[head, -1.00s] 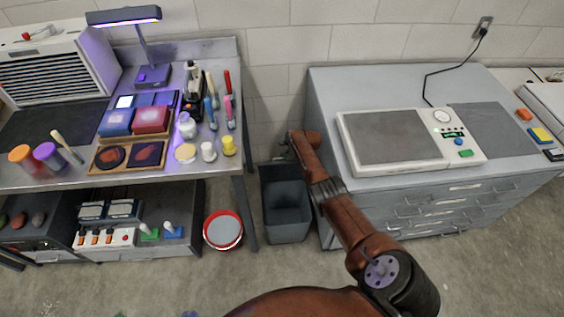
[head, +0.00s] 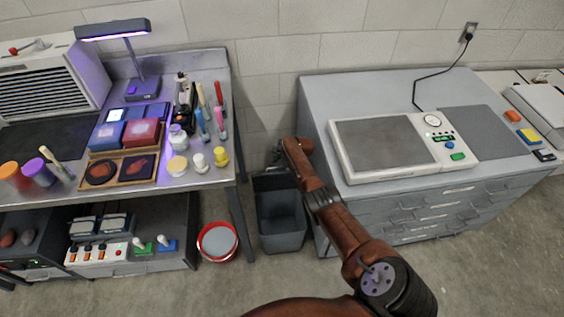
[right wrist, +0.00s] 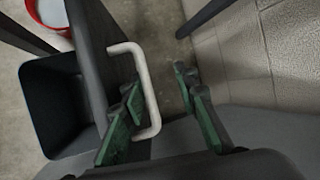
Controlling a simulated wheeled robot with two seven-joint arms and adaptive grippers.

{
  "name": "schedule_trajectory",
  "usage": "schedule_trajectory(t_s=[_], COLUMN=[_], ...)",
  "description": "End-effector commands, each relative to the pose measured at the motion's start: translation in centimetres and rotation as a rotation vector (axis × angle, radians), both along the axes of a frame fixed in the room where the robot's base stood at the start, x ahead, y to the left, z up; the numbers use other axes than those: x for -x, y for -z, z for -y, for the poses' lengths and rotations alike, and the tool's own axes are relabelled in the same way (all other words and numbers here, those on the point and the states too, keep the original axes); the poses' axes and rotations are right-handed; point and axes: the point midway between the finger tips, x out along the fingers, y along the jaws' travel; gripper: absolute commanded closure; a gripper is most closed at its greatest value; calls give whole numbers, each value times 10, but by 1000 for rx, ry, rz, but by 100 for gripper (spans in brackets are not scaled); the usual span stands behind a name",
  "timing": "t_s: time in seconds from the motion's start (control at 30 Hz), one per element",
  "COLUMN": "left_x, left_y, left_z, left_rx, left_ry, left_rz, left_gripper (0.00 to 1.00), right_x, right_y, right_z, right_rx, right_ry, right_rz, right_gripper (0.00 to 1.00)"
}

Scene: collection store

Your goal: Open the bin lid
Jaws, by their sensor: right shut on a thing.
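The dark grey bin (head: 282,242) stands on the floor between the bench and the grey cabinet. Its top is uncovered and I see into it; it also shows in the right wrist view (right wrist: 48,108). The dark lid (right wrist: 92,45) is raised steeply beside the opening in that view, with a pale curved handle (right wrist: 147,85) on it. My right gripper (head: 279,152) is at the back of the bin, partly hidden by its own arm. My left gripper is not in view.
The bench (head: 215,180) on the left carries a lamp, jars and tools. A red-rimmed bucket (head: 218,242) stands left of the bin. The drawer cabinet (head: 375,195) is close on the right, with a scale (head: 385,150) on top. Floor in front is clear.

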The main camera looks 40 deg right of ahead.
Motion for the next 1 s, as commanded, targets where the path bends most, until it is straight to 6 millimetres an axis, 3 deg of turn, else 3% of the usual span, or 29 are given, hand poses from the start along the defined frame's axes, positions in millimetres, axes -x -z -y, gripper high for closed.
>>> schedule_trajectory(t_s=[0.27,1.0], left_x=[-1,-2], left_y=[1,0], left_z=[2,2], left_rx=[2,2], left_ry=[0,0], left_rz=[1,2], left_gripper=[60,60], right_x=[6,59], right_y=[-18,-103], right_z=[8,15], right_rx=[11,5], right_ry=[9,2], right_rz=[20,8], right_gripper=[85,85])
